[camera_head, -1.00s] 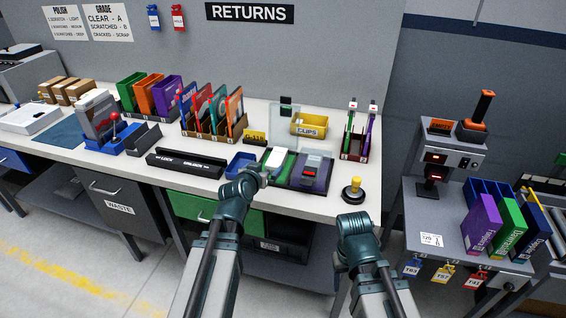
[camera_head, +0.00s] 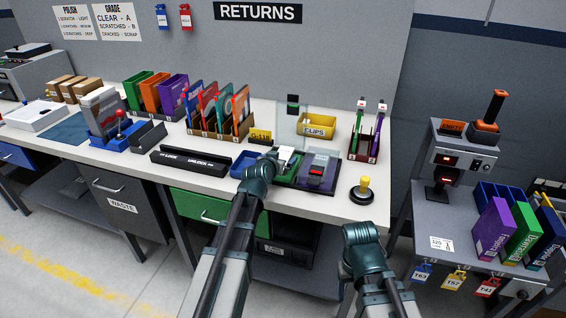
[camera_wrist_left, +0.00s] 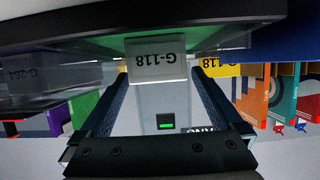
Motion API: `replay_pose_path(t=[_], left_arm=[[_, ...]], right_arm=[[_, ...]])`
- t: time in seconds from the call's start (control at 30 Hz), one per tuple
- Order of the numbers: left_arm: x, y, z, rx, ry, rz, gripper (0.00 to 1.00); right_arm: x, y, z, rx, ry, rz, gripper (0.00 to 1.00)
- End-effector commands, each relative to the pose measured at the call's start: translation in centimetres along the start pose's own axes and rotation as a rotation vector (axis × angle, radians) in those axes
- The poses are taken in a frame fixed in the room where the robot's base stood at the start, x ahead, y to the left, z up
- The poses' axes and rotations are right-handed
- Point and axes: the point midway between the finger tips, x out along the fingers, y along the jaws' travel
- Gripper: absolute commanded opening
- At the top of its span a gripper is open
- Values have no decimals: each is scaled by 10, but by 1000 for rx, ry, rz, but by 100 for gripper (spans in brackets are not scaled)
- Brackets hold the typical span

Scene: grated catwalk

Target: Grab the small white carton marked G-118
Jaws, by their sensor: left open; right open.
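The small white carton (camera_head: 287,152) stands on a green pad on the counter in the head view. In the left wrist view, which is upside down, the pale carton (camera_wrist_left: 157,60) shows its G-118 label. My left gripper (camera_head: 272,159) is open just in front of the carton. In the wrist view its two fingers (camera_wrist_left: 160,95) are apart, with the carton ahead in the gap between them; I see no grip on it. My right gripper (camera_head: 362,234) is open and empty, low in front of the counter; its fingertips are hard to make out.
A yellow G-118 sign (camera_head: 260,136) stands behind the carton. A purple pad with a dark block (camera_head: 317,172) lies to its right, a blue tray (camera_head: 243,163) to its left. A yellow clips bin (camera_head: 319,126) is behind. A yellow-topped knob (camera_head: 363,188) stands near the counter edge.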

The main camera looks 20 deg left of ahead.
Motion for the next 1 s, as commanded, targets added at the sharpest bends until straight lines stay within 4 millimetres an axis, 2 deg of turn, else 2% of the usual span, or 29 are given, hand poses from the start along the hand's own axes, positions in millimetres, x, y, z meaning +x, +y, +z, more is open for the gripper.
replay_pose_path(t=[0.03,0.2,0.43,0.47,0.9,1.0], left_arm=[[13,0,1,0,0,1,100],[34,0,1,2,0,0,100],[34,0,0,1,0,0,100],[34,0,0,1,0,0,96],[33,0,0,1,0,0,17],[33,0,0,1,0,0,4]], right_arm=[[6,-1,0,0,0,0,66],[14,-1,-1,0,0,0,66],[13,-1,-1,0,0,0,66],[13,-1,-1,0,0,0,66],[13,-1,-1,0,0,0,66],[13,-1,-1,0,0,0,66]])
